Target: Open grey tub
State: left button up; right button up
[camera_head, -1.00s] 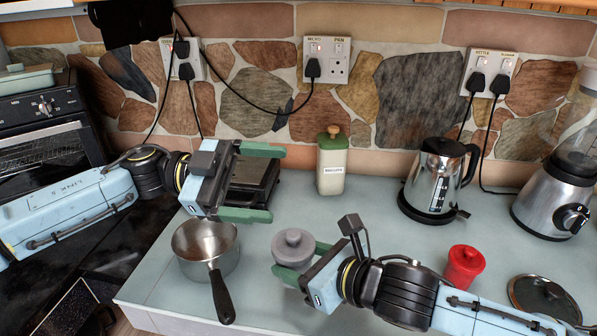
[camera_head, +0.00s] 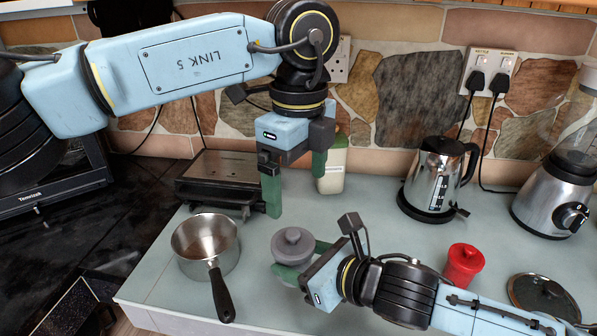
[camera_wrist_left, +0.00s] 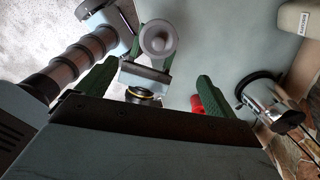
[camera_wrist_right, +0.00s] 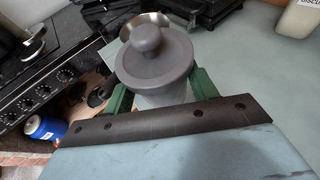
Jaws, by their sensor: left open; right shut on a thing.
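The grey tub (camera_head: 293,254), with a round lid and a knob on top, stands upright on the counter near its front edge. It also shows in the left wrist view (camera_wrist_left: 157,40) and close up in the right wrist view (camera_wrist_right: 155,65), lid in place. My right gripper (camera_head: 290,272) is shut on the tub's body, its green fingers on either side below the lid. My left gripper (camera_head: 296,188) is open and empty, pointing down above the counter behind the tub. In the left wrist view the tub lies between and beyond its fingers (camera_wrist_left: 150,85).
A saucepan (camera_head: 205,249) stands left of the tub, handle toward the front. A kettle (camera_head: 436,180), a blender (camera_head: 556,190), a biscuits canister (camera_head: 332,168) and a black grill (camera_head: 215,178) stand behind.

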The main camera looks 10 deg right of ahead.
aim_at(298, 232)
pick_arm(q)
notch_tip(298, 232, down, 11)
jog(key=shift+f, duration=0.1)
dwell(0.3)
jog(key=c, duration=1.1)
jog(key=shift+c, duration=0.2)
jog(key=shift+r, duration=0.2)
jog(key=shift+r, duration=1.05)
